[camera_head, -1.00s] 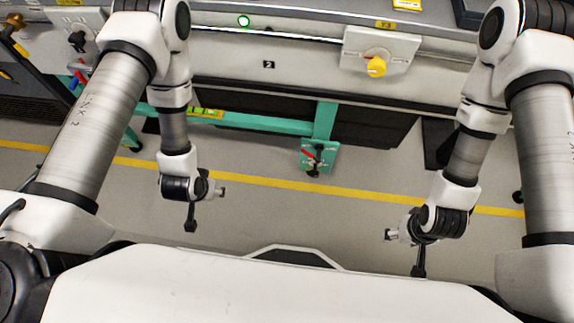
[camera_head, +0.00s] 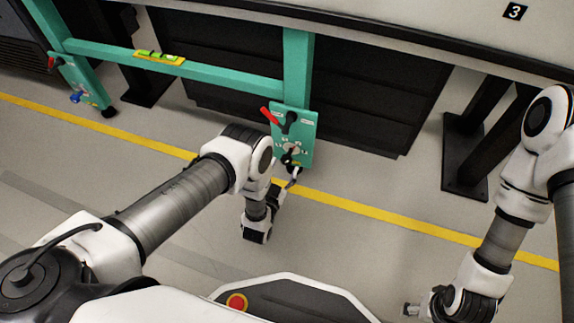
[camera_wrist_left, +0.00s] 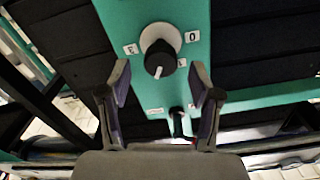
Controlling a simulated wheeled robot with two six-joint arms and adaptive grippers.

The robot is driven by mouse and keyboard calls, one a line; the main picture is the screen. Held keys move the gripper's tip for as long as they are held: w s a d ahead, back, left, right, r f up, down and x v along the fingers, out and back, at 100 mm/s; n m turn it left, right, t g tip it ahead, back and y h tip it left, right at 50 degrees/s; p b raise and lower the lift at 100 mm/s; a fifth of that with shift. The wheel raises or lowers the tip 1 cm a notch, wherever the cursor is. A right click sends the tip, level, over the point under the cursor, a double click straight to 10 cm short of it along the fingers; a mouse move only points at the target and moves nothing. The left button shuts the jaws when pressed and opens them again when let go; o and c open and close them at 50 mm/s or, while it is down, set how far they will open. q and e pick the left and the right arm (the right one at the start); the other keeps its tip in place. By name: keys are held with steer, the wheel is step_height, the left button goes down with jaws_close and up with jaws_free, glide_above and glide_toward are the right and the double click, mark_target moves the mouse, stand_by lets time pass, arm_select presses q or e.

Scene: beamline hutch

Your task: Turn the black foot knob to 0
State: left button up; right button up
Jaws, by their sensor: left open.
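The black foot knob (camera_wrist_left: 160,58) sits on a pale round dial on a green plate (camera_head: 306,125); in the head view the knob (camera_head: 288,158) is small, near the plate's lower end. In the left wrist view its white pointer points down, away from the "0" label (camera_wrist_left: 192,36) at its upper right. My left gripper (camera_wrist_left: 159,82) is open, its fingers on either side below the knob, with no clear contact; in the head view the left gripper (camera_head: 293,178) is just below the plate, partly hidden by its wrist. My right gripper (camera_head: 412,309) is low at right, its jaws unclear.
A red lever (camera_head: 269,116) and a black part (camera_head: 289,121) are on the plate's upper half. A green beam (camera_head: 215,77) carrying a yellow level (camera_head: 159,58) runs left to another foot plate (camera_head: 82,82). Black legs stand at right; the floor is open.

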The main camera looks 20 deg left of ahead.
mark_target(286, 163)
arm_select(q)
steer(key=w+b, duration=0.1)
steer(key=w, duration=0.2)
steer(key=shift+f, duration=0.2)
steer(key=shift+w+r, duration=0.15)
steer(key=shift+w, duration=0.3)
steer(key=c, duration=1.2)
arm_select(e)
steer(key=shift+f, duration=0.95)
